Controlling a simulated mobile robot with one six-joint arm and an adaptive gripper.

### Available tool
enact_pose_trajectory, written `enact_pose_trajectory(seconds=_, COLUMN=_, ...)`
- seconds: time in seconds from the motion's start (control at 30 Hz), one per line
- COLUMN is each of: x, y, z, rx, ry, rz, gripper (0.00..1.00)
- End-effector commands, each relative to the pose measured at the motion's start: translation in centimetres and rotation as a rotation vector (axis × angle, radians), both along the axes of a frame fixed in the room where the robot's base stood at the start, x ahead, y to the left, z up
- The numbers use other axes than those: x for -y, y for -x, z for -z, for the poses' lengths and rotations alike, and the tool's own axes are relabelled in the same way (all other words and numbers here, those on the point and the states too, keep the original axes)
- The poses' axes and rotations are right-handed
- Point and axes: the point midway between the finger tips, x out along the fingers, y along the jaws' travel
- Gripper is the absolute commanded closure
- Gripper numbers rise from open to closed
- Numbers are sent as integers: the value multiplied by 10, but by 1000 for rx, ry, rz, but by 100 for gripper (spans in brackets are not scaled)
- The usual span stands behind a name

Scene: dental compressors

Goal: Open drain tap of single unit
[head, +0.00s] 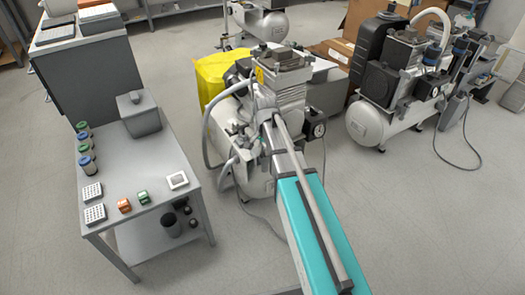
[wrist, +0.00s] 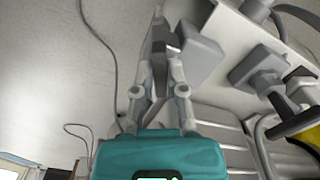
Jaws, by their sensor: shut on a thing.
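The single compressor unit (head: 280,98) stands in the middle of the head view, with a grey pump head above a white tank (head: 258,184). My teal arm reaches from the lower right to it and covers part of the tank. In the wrist view my gripper (wrist: 162,58) is pointed at the underside of the unit. Its two fingers are closed on a small grey part, which I take as the drain tap (wrist: 167,38). The fingers hide much of it, so its turn angle is hard to tell. The tap and fingertips are hidden in the head view.
A grey side table (head: 150,185) with jars and small parts stands left of the unit. Another compressor (head: 385,120) stands to the right. A cable (wrist: 108,60) lies on the floor. The floor in front is clear.

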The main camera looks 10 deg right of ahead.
Motion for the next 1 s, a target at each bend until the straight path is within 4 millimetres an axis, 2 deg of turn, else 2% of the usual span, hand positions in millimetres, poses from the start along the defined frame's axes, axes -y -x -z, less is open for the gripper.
enact_pose_trajectory(seconds=0.03, x=5, y=1, z=0, rx=-1, ry=13, rz=-41, gripper=100)
enact_pose_trajectory(seconds=1.0, x=3, y=-2, z=0, rx=3, ry=13, rz=-941, gripper=100)
